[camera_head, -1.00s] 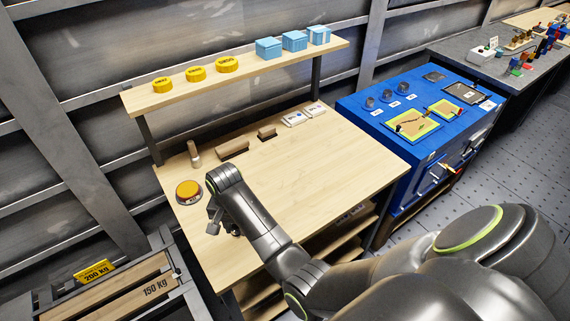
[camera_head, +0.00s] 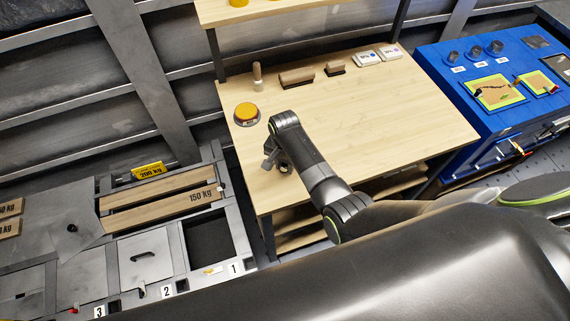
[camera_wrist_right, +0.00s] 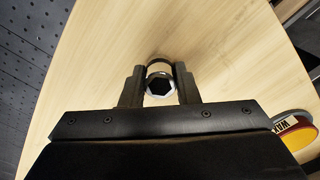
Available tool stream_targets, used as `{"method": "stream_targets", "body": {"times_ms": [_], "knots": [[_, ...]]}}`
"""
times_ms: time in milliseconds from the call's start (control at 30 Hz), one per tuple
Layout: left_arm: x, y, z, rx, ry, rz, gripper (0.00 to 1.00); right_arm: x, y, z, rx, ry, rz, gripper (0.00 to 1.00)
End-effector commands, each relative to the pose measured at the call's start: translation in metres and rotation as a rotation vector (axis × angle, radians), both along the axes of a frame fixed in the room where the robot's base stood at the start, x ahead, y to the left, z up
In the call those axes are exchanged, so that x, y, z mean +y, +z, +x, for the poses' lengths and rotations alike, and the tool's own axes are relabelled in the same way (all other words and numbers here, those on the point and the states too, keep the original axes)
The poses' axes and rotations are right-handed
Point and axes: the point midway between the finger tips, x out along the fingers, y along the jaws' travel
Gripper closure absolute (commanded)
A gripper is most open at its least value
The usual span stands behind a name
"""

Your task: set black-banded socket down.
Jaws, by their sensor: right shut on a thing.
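In the head view the socket is too small and hidden to tell. My left gripper is not in view.
Wooden blocks (camera_head: 297,77) and white boxes (camera_head: 367,58) line the back. A blue cabinet (camera_head: 440,95) with several small items is at right. Labelled trays (camera_head: 145,258) lie at lower left. The bench middle is clear.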

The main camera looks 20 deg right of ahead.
Motion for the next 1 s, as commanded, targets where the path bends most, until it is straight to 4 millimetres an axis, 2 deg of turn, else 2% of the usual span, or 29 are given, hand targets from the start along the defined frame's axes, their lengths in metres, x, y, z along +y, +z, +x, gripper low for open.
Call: {"method": "stream_targets", "body": {"times_ms": [467,500,633,1000], "knots": [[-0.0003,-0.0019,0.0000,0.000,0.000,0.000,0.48,-0.0002,-0.0096,0.0004,-0.001,0.000,0.000,0.96],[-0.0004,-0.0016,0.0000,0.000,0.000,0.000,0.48,-0.0002,-0.0095,0.0002,-0.001,0.000,0.000,0.69],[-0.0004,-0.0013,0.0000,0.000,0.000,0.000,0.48,-0.0002,-0.0091,0.0002,-0.001,-0.001,-0.001,0.52],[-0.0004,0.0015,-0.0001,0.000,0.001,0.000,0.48,-0.0002,-0.0041,0.0002,-0.001,-0.001,0.000,0.50]]}}
